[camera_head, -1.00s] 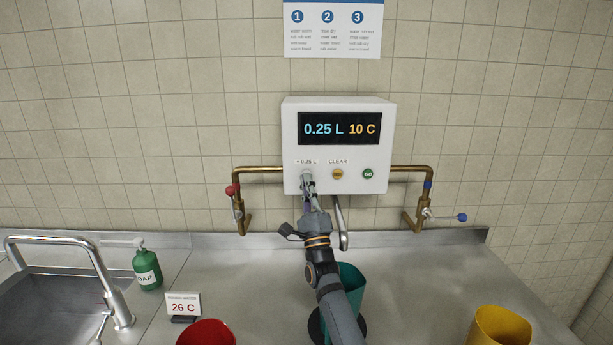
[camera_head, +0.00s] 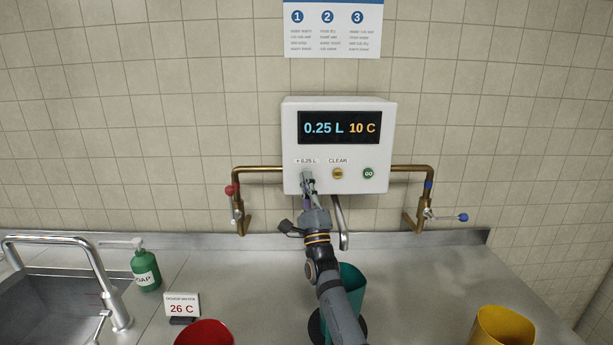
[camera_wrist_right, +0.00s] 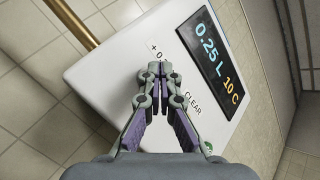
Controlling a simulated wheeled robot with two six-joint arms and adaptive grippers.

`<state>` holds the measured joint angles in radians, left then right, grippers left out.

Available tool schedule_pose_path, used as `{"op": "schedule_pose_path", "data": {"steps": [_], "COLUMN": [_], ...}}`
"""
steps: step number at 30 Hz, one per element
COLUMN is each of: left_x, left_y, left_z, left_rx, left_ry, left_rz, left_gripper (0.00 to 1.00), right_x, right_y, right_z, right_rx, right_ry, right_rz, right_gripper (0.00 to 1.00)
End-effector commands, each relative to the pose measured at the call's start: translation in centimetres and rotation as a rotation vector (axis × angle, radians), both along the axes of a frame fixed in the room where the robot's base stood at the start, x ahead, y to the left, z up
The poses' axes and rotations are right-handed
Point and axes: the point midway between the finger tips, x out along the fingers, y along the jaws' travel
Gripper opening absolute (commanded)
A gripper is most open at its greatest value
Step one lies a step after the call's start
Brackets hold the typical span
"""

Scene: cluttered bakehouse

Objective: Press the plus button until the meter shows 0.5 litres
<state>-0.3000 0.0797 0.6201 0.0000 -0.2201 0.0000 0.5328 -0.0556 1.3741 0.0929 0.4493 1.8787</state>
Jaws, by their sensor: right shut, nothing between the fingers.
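The white meter box (camera_head: 290,140) is on the tiled wall. Its display (camera_head: 340,128) reads 0.25 L and 10 C; it also shows in the wrist view (camera_wrist_right: 215,58). The plus button sits under the "+ 0.25 L" label (camera_head: 306,161) and is hidden by my right gripper (camera_head: 307,180). In the wrist view my right gripper (camera_wrist_right: 157,70) is shut and empty, its fingertips in front of the panel just below that label. I cannot tell whether they touch the button. My left gripper is not in view.
The yellow CLEAR button (camera_head: 338,174) and green GO button (camera_head: 368,174) are right of the gripper. A spout (camera_head: 341,225) hangs below the box. A teal jug (camera_head: 352,285) is behind my arm. Brass pipes (camera_head: 412,169) flank the box. Red (camera_head: 205,335) and yellow (camera_head: 500,328) containers stand in front.

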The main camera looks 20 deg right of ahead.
Motion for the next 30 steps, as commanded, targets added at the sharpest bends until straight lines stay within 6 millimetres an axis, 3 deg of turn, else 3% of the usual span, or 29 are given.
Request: {"op": "schedule_pose_path", "data": {"steps": [30], "left_x": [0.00], "left_y": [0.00], "left_z": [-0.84], "left_rx": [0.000], "left_ry": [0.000], "left_rz": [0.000], "left_gripper": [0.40], "right_x": [0.67], "right_y": [-0.20], "right_z": [-0.01], "right_rx": [0.000], "right_ry": [0.001], "right_rz": [0.000], "right_gripper": [0.00]}}
